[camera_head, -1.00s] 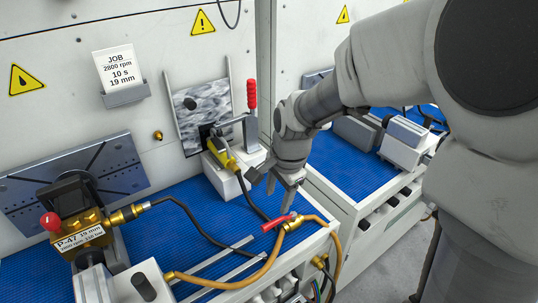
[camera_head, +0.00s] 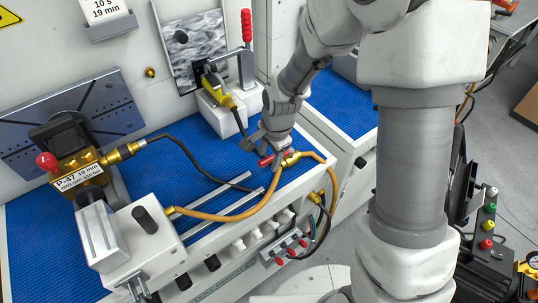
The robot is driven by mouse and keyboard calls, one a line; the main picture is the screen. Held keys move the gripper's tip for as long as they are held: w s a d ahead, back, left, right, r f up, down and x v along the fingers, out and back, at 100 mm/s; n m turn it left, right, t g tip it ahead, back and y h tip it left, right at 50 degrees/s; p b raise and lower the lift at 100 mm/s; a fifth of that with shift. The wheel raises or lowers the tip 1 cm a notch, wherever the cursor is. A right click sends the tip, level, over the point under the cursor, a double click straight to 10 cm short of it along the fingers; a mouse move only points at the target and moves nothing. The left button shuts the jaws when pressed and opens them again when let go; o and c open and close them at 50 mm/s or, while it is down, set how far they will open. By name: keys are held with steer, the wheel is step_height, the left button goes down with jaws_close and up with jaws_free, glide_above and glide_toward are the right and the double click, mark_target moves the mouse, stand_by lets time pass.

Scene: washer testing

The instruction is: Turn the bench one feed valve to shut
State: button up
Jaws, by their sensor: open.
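The feed valve (camera_head: 290,158) is a small brass body with a red lever, joined to a yellow-brown hose at the front right of the blue bench top. Its red lever (camera_head: 265,161) points left from the body, partly covered by my gripper. My gripper (camera_head: 264,149) points down over the lever with its jaws open. I cannot tell whether a finger touches the lever or whether the lever lies between the fingers.
A brass block labelled P-47 (camera_head: 82,180) stands at the left with a black hose. A yellow nozzle piece and red-handled clamp (camera_head: 246,27) are behind. The yellow-brown hose (camera_head: 225,216) curves along the front.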

steer(key=shift+c, duration=0.3)
jaws_close()
stand_by(1.1)
